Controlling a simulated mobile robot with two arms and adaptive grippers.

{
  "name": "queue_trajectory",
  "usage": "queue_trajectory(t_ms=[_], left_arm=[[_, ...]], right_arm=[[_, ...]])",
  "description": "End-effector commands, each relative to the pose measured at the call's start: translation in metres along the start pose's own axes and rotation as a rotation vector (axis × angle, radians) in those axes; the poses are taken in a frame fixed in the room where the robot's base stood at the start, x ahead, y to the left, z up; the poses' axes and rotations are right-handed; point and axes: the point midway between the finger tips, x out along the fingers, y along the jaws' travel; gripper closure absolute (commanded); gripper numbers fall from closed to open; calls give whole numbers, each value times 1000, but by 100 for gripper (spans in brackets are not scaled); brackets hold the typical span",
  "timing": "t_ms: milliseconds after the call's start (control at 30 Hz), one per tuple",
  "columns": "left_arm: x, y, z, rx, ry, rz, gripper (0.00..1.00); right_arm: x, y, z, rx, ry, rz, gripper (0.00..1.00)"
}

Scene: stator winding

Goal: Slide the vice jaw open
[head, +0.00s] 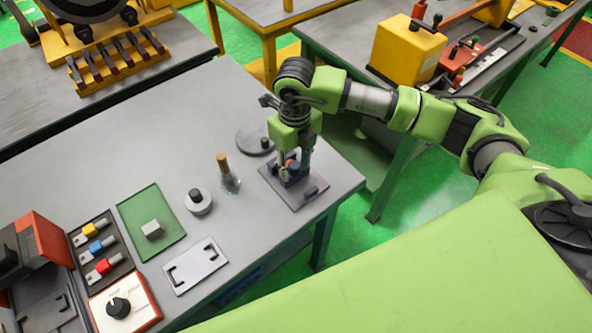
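The vice (293,175) is a small dark fixture with a bluish block, on a flat grey base plate (312,203) near the right edge of the grey workbench. My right gripper (292,166) points down at the vice from above, its fingers at the height of the vice's upper parts. The fingers cover much of the jaw, so I cannot tell whether they touch it or grip it. A small dark block (310,191) shows on the base plate at the front right of the vice. My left gripper is not in view.
Close left of the vice stand a glass bottle with a wooden top (228,175), a round dark disc (255,141) and a grey knobbed cylinder (198,201). A green mat (138,214), a white plate with handles (196,266) and a dial box (123,305) lie further left.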

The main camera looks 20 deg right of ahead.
Motion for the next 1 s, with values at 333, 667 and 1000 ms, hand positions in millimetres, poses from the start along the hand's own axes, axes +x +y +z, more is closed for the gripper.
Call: queue_trajectory(t_ms=[333, 667, 1000], left_arm=[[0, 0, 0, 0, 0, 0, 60], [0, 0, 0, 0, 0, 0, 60], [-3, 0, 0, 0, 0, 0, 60]], right_arm=[[6, 1, -5, -1, 16, 1, 90], [7, 2, -11, -3, 20, 2, 90], [7, 2, -28, -2, 20, 3, 90]])
